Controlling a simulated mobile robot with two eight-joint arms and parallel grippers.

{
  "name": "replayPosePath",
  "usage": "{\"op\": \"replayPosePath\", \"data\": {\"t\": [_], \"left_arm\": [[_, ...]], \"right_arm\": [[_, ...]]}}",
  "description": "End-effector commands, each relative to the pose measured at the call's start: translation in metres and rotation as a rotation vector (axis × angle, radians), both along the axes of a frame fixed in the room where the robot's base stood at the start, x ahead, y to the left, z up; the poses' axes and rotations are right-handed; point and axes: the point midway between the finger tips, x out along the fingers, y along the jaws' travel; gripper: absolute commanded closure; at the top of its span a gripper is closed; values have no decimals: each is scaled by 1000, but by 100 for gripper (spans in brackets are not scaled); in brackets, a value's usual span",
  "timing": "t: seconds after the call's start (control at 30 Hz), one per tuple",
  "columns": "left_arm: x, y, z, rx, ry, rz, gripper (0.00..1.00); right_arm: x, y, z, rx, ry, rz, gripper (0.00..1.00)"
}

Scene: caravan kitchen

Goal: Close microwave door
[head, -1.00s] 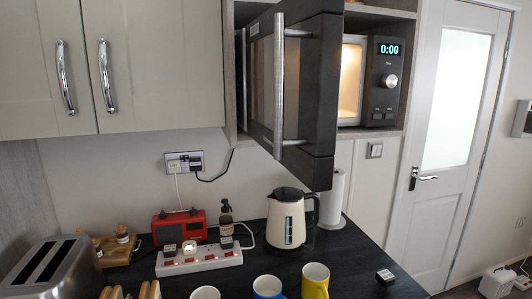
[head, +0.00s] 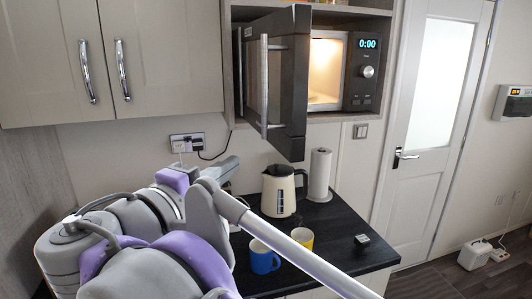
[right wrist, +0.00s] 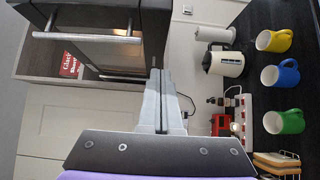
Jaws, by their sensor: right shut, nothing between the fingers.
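The microwave (head: 361,72) sits in a wall recess, its lit inside visible. Its dark door (head: 292,85) stands wide open, swung out toward me, with a vertical silver handle (head: 264,85) on its outer face. In the right wrist view, the door (right wrist: 150,32) and its handle (right wrist: 85,37) are at the top. My right gripper (head: 232,164) is below and left of the door in the head view. Its fingers (right wrist: 160,78) are shut and empty, their tips overlapping the door's edge in the wrist view; I cannot tell whether they touch. My left gripper is not in view.
The kettle (head: 279,190) and paper roll (head: 319,175) stand on the black counter below the door. A blue mug (head: 263,257) and yellow mug (head: 302,237) are nearer; a green mug (right wrist: 284,122) shows in the wrist view. Closed cupboards (head: 170,60) are at left.

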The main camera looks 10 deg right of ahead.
Motion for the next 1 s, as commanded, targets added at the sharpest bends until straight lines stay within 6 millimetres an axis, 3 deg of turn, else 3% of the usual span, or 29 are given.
{"op": "replayPosePath", "data": {"t": [0.27, 0.53, 1.0], "left_arm": [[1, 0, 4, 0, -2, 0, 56], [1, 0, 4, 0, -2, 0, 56], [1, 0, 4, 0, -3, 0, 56]], "right_arm": [[47, -41, 0, -1, 2, -5, 100], [50, -74, 0, 1, 1, -1, 100], [50, -80, 0, 1, 1, 0, 100]]}}
